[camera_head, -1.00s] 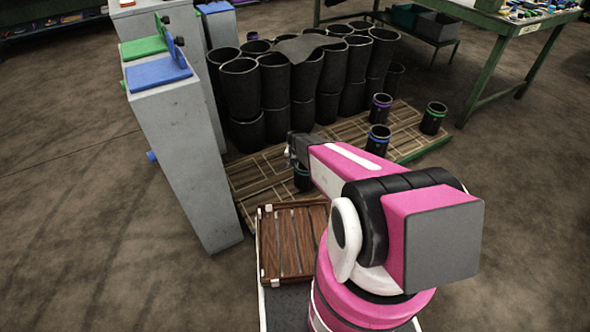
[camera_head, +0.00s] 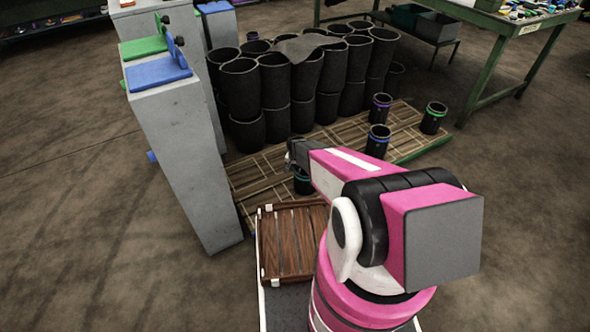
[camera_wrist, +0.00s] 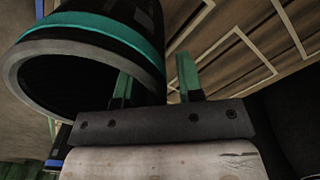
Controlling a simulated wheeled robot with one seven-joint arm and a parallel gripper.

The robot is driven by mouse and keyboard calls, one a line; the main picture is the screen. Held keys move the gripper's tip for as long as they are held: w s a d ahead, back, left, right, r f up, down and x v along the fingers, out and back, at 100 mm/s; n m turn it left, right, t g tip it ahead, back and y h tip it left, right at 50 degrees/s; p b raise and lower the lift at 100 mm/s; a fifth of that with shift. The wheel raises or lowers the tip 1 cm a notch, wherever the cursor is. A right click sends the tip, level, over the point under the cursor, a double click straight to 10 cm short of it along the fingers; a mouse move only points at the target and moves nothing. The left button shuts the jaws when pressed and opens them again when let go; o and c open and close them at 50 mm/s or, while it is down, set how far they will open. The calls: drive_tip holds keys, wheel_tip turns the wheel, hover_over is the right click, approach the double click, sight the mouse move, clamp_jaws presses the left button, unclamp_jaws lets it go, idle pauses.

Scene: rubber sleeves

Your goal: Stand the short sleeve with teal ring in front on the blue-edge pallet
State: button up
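The short black sleeve with a teal ring (camera_head: 303,184) stands low beneath my gripper in the head view, partly covered by my arm. In the wrist view the sleeve (camera_wrist: 95,38) fills the upper left, its dark open mouth toward the camera. My gripper (camera_wrist: 157,82) has its two green-padded fingers apart. The left finger overlaps the sleeve's mouth and the right one is outside the wall; a gap shows beside the wall. In the head view my gripper (camera_head: 300,158) is right above the sleeve. I cannot make out a blue pallet edge in the head view.
A slatted pallet (camera_head: 258,172) lies on the floor, and its right part has a green edge (camera_head: 424,151). Sleeves with blue (camera_head: 377,142), purple (camera_head: 380,107) and green (camera_head: 433,119) rings stand right. Tall black sleeves are stacked behind. A grey pillar (camera_head: 185,165) stands left; a brown slatted tray (camera_head: 290,248) lies in front.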

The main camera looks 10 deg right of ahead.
wheel_tip(320, 180, up, 12)
drive_tip(key=shift+r, duration=0.1)
drive_tip(key=s+d+r+n, duration=0.2)
drive_tip(key=s+r, duration=1)
drive_tip(key=r, duration=0.1)
drive_tip(key=s+d+r+n, duration=0.2)
drive_tip(key=s+d+r, duration=0.1)
drive_tip(key=s+r, duration=0.9)
drive_tip(key=shift+s+d+r+n, duration=0.2)
drive_tip(key=shift+r+n, duration=0.1)
drive_tip(key=shift+r, duration=0.4)
